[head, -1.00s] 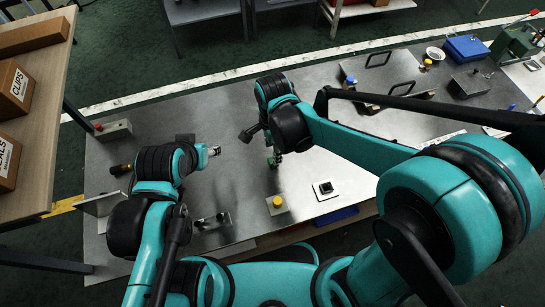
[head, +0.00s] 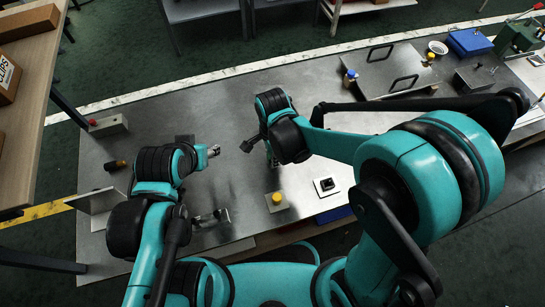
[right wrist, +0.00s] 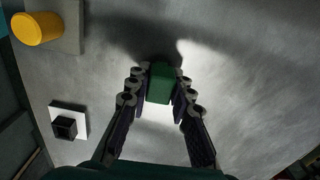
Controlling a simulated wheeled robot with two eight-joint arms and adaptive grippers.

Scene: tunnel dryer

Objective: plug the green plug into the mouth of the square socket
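The green plug (right wrist: 161,83) stands between the two fingers of my right gripper (right wrist: 161,88) in the right wrist view, with the finger pads against its sides. In the head view my right gripper (head: 272,160) points down over the bench, and the plug is mostly hidden. The square socket (head: 326,187), a black square mouth on a white plate, lies to the right and nearer to me. It also shows at the lower left of the right wrist view (right wrist: 66,124), apart from the plug. My left gripper (head: 214,151) is over the left of the bench, its fingers too small to judge.
A yellow round peg on a grey plate (head: 277,200) is left of the socket. A metal bracket (head: 211,218) stands at the near left. A plate with black handles (head: 388,72) and a blue box (head: 468,42) are at the far right. The bench between my grippers is clear.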

